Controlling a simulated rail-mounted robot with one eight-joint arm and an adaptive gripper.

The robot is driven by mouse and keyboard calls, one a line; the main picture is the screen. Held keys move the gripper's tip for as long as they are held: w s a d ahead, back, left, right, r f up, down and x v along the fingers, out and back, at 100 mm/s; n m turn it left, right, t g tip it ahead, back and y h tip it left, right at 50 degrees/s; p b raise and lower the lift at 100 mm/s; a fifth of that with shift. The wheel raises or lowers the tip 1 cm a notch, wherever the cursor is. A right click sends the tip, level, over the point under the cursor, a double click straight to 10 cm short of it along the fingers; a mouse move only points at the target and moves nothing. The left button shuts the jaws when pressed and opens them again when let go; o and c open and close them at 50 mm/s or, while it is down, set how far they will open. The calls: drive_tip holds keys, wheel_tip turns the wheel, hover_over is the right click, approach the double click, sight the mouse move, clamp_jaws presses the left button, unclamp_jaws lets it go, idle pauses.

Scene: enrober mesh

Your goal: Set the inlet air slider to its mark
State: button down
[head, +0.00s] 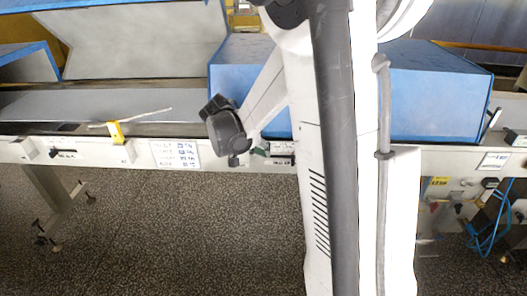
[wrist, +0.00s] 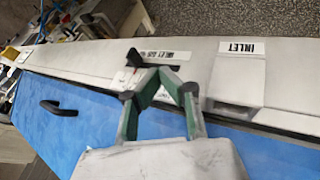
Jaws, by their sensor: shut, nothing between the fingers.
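The inlet air slider shows in the wrist view as a black handle (wrist: 136,60) on the pale rail, beside a label reading roughly "INLET AIR" (wrist: 166,57). A whitish plate (wrist: 122,78) with a small reddish spot lies beside the handle; I cannot tell whether that is the mark. My gripper (wrist: 160,72) has green inner pads; its fingertips are together and empty, just below and right of the handle. Contact cannot be told. In the head view my gripper (head: 262,152) is at the rail, next to small labels (head: 281,147); my arm hides much there.
A block labelled "INLET" (wrist: 238,65) stands right of my gripper. A blue cover (wrist: 75,125) with a black handle (wrist: 58,108) lies below the rail. In the head view, a yellow clip (head: 115,131) and another black knob (head: 55,153) sit left. The floor in front is clear.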

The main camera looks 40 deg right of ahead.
sight(292, 161)
drive_tip(key=x, duration=0.6)
drive_tip(key=shift+d+f, duration=0.2)
drive_tip(key=shift+f, duration=0.1)
drive_tip(key=shift+s+d+r, duration=0.2)
drive_tip(key=shift+s+d, duration=1.1)
drive_tip(key=shift+d, duration=0.1)
drive_tip(key=shift+s+d+f+b, duration=0.15)
drive_tip(key=shift+s+d+b, duration=0.3)
drive_tip(key=shift+b, duration=0.15)
drive_tip(key=shift+d, duration=0.1)
